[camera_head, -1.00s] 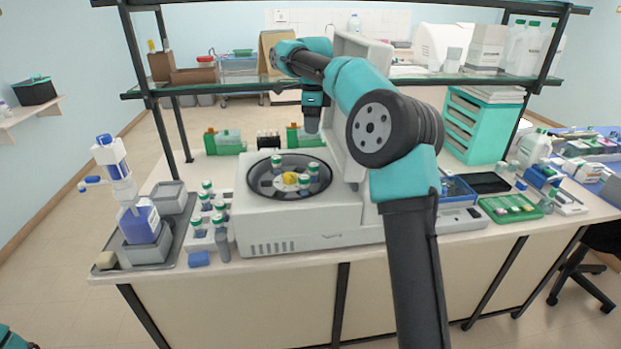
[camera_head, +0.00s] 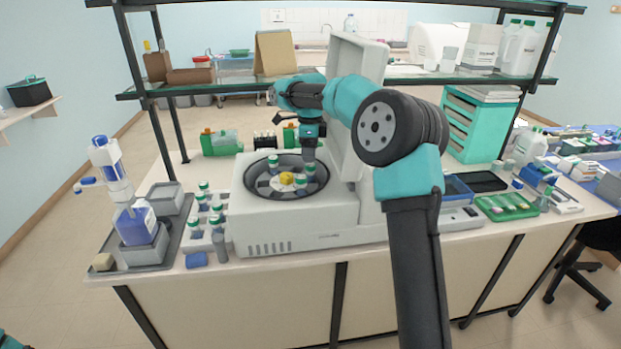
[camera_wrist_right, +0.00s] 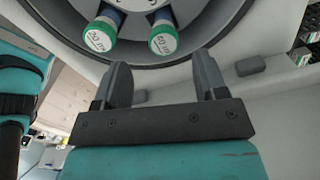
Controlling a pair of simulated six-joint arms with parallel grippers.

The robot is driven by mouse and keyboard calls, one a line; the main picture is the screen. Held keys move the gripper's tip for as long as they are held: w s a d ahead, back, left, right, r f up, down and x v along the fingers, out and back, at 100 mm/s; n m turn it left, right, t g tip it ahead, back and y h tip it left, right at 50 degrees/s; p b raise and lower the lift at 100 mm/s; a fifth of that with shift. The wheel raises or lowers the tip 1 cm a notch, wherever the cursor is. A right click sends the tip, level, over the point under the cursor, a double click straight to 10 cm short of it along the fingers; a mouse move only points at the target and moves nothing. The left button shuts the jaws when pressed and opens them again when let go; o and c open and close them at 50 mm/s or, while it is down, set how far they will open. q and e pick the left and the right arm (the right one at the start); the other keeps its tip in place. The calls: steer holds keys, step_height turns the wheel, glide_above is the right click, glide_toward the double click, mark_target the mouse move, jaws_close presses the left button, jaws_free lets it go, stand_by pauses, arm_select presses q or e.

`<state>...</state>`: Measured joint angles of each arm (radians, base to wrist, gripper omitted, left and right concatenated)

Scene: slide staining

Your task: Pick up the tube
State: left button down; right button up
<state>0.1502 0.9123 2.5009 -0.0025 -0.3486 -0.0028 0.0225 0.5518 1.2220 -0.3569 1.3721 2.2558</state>
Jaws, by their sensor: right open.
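An open white centrifuge (camera_head: 295,225) stands mid-bench, with tubes standing in its round rotor. In the head view one capped tube (camera_head: 273,164) is at the left of the rotor, and a pair is at its right, close below my right gripper (camera_head: 309,152). In the right wrist view two tubes with white, green-rimmed caps show, one at the left (camera_wrist_right: 100,37) and one at the right (camera_wrist_right: 163,41). My right gripper's fingers (camera_wrist_right: 162,78) are spread, with nothing between them, just short of these caps. My left gripper is out of view.
The raised centrifuge lid (camera_head: 355,65) stands behind my right arm. A rack of several capped tubes (camera_head: 205,232) is left of the centrifuge, beside a grey tray (camera_head: 110,262) with a blue-filled bottle. A glass shelf (camera_head: 230,88) spans above the bench.

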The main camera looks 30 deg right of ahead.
mark_target(310, 165)
steer(key=shift+f, duration=1.65)
steer(key=shift+w+d+f, duration=0.1)
steer(key=shift+f, duration=1.2)
steer(key=shift+w+d+f, duration=0.1)
steer(key=shift+f, duration=1.2)
steer(key=c, duration=1)
